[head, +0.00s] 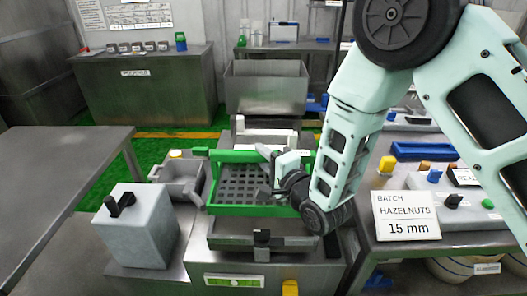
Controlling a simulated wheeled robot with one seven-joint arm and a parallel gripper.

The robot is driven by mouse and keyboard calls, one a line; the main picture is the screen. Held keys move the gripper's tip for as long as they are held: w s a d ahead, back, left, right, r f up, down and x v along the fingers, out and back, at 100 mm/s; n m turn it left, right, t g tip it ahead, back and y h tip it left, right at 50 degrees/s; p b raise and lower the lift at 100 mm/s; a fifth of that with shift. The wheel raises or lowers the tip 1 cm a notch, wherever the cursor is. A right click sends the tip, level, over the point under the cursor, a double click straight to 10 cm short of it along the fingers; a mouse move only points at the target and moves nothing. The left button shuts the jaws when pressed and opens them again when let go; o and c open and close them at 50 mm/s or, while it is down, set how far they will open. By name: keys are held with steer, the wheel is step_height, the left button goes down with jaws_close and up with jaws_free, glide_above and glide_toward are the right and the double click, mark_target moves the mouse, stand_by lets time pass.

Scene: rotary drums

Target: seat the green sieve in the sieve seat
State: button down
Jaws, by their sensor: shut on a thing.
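The green sieve (232,209) is a rectangular green frame around a dark perforated plate, in the middle of the head view. My gripper (268,188) reaches in from the right over the sieve and is shut on it. The exact grip point is hidden by the gripper and wrist. The sieve seat appears to be the grey metal frame (225,238) on the machine below the sieve. The sieve is over this frame, with its front edge a little behind the frame's front edge. I cannot tell whether they touch.
A grey lidded box (140,232) with a black handle stands left of the machine, and a small metal bin (183,187) sits beside the sieve. A sign reading "BATCH HAZELNUTS 15 mm" (406,216) stands on the right table. A bare metal table (60,170) is at left.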

mark_target(264, 175)
steer(key=shift+b, duration=0.4)
step_height(264, 175, down, 6)
steer(key=b, duration=0.5)
steer(key=shift+s+r, duration=0.1)
steer(key=shift+b, duration=0.85)
stand_by(1.8)
steer(key=shift+f+b, duration=1.75)
steer(key=shift+b, duration=0.05)
steer(key=c, duration=1.1)
jaws_free()
steer(key=shift+f, duration=0.1)
